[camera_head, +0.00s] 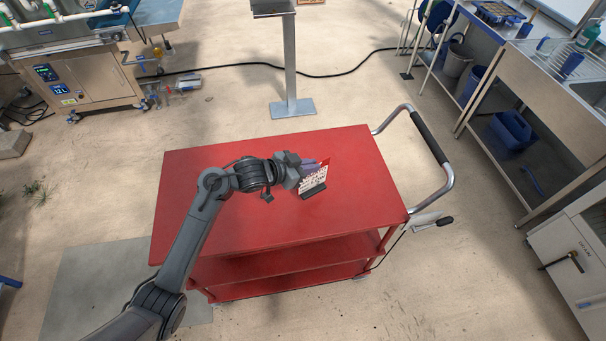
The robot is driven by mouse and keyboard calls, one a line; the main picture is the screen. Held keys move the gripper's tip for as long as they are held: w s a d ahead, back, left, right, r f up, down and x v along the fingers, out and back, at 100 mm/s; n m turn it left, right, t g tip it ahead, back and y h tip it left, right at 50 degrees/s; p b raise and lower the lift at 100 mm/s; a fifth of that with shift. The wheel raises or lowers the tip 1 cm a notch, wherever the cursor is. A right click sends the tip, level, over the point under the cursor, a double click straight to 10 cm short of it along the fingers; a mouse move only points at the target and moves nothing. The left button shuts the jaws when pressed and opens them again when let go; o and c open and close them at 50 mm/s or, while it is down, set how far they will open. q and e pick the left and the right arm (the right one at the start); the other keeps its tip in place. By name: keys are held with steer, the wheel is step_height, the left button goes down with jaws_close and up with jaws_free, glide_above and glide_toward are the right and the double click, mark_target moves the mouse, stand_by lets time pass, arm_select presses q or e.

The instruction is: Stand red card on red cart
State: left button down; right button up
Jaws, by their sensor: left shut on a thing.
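The red cart (225,230) stands in the middle of the head view, with a flat red top, lower shelves and a metal push handle (445,180) at its right end. My left gripper (308,170) reaches in over the cart top and is shut on the red card (326,171). The card is red at the edge with a white printed face, and it is upright with a slight lean. A dark foot or base (314,193) shows at its lower edge, at or close to the cart top; I cannot tell if it touches. The fingers partly hide the card. My right gripper is out of view.
The rest of the cart top is bare. A metal post on a base plate (292,108) stands behind the cart. A steel machine (85,78) is at the back left. Benches with a blue container (510,132) line the right side. A black cable crosses the floor behind.

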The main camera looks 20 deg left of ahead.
mark_target(313, 178)
arm_select(q)
steer(key=shift+w+a+f+b, duration=0.15)
steer(key=shift+a+f, duration=0.15)
steer(key=shift+f, duration=0.55)
steer(key=shift+a+f+b, duration=0.1)
steer(key=shift+a+f, duration=0.2)
steer(key=shift+f, duration=0.5)
steer(key=shift+w+a+f+b, duration=0.15)
steer(key=shift+a+f, duration=0.15)
steer(key=shift+f, duration=0.55)
steer(key=shift+s+f, duration=0.1)
steer(key=c, duration=1.2)
jaws_free()
